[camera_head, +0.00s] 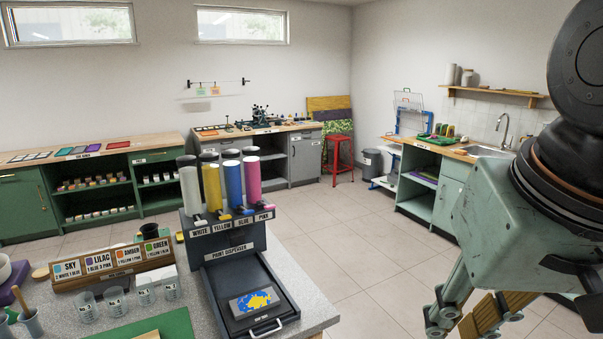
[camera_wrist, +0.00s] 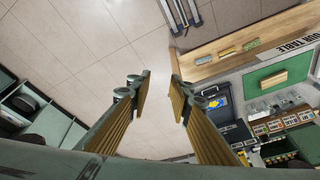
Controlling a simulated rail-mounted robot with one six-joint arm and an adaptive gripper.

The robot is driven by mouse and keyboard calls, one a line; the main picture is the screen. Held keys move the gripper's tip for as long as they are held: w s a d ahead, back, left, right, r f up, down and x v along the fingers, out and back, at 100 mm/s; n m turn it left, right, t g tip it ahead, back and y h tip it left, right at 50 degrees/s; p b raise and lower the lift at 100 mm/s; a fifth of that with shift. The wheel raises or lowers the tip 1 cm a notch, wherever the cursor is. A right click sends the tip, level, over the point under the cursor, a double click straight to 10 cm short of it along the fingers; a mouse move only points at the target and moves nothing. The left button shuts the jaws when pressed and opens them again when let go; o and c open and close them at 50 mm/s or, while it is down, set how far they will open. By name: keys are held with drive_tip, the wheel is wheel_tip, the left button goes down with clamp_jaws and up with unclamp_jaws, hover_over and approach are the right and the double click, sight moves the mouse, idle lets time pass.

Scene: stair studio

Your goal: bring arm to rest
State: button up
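My gripper (camera_head: 474,317) hangs at the lower right of the head view, under my raised arm, with its lower end near the picture's bottom edge. In the wrist view my gripper (camera_wrist: 160,86) shows two fingers with wood-coloured pads and a clear gap between them. It is open and nothing is between the pads; tile floor shows through the gap. It is in the air to the right of the worktable (camera_head: 312,310), apart from it.
The paint dispenser (camera_head: 228,247) with several coloured tubes stands on the worktable, a painted card (camera_head: 254,302) in its tray. Labelled cups (camera_head: 115,302) stand left of it. A red stool (camera_head: 339,152) and sink counter (camera_head: 455,148) are behind. The tiled floor (camera_head: 350,230) between is clear.

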drive_tip(key=shift+n, duration=0.6)
drive_tip(key=s, duration=0.2)
drive_tip(key=s+d, duration=0.1)
drive_tip(key=s, duration=0.2)
drive_tip(key=shift+s+d, duration=0.1)
drive_tip(key=shift+d, duration=0.1)
